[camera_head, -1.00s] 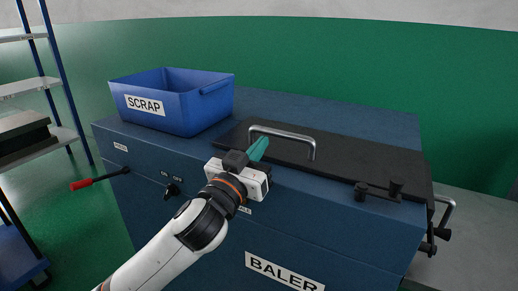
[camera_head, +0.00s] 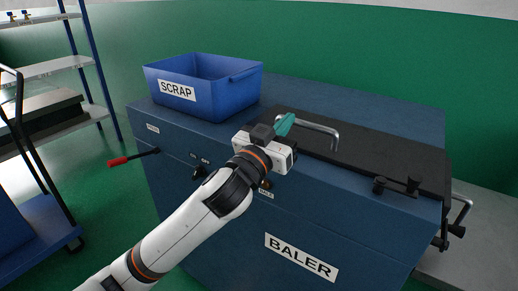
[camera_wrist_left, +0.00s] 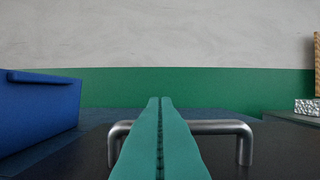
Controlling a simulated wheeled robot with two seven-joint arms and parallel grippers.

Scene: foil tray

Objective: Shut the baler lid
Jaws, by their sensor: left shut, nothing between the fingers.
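The baler (camera_head: 200,139) is a large blue cabinet with a "BALER" label on its front. Its black lid (camera_head: 390,152) lies flat on the top, with a metal bar handle (camera_head: 322,126) standing up from it. My left gripper (camera_head: 286,123) is over the front edge of the lid, by the left end of the handle. Its teal fingers are together with nothing between them. In the left wrist view the fingers (camera_wrist_left: 160,135) cross in front of the handle (camera_wrist_left: 222,127); whether they touch it I cannot tell. My right gripper is in neither view.
A blue scrap bin (camera_head: 222,98) stands on the baler top, left of the lid. A red-tipped lever (camera_head: 118,161) sticks out at the left. Dark clamp knobs (camera_head: 413,185) sit at the lid's right front. A shelf rack (camera_head: 55,68) stands at the far left.

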